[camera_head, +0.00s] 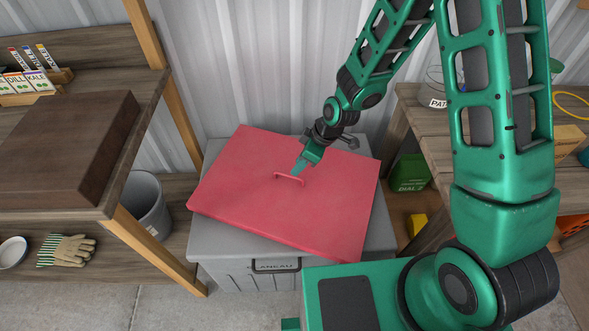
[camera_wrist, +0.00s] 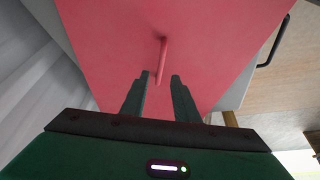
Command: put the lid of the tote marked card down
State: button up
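A red lid (camera_head: 325,205) with a thin red handle (camera_head: 290,179) lies turned askew over the top of a grey tote (camera_head: 225,240). Its corners overhang the rim, and I cannot tell whether it rests flat. My gripper (camera_head: 299,172) is at the lid's handle, coming from above and behind. In the wrist view my gripper (camera_wrist: 160,75) has its fingers apart, with the handle (camera_wrist: 162,55) running between the fingertips and a gap on each side. The lid (camera_wrist: 110,35) fills much of that view.
A wooden shelf unit (camera_head: 165,100) with a brown box (camera_head: 70,150) stands at left, a grey bucket (camera_head: 147,205) and gloves (camera_head: 66,250) on its lower level. At right is a wooden shelf (camera_head: 400,125) with a green box (camera_head: 409,172). A corrugated wall (camera_head: 250,60) is close behind.

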jog(key=shift+v, duration=2.45)
jog(key=shift+s, duration=0.1)
jog(key=s+d+r+m+h, duration=0.2)
jog(key=s+d+r+m, duration=0.15)
jog(key=d+r, duration=0.55)
jog(key=s+d+r+m+h, duration=0.2)
jog(key=d+r+m, duration=0.25)
jog(key=d, duration=0.85)
jog(key=s+d+r+m, duration=0.3)
jog(key=s, duration=0.4)
jog(key=s+d+r+m+g, duration=0.1)
jog(key=s+d+r+m, duration=0.2)
jog(key=s, duration=0.4)
jog(key=s+d+r+m+g, duration=0.1)
jog(key=s+d+r+m, duration=0.2)
jog(key=s, duration=0.4)
jog(key=shift+d+r+m, duration=0.2)
jog(key=shift+d+m, duration=0.6)
jog(key=shift+m, duration=0.4)
jog(key=shift+w, duration=0.2)
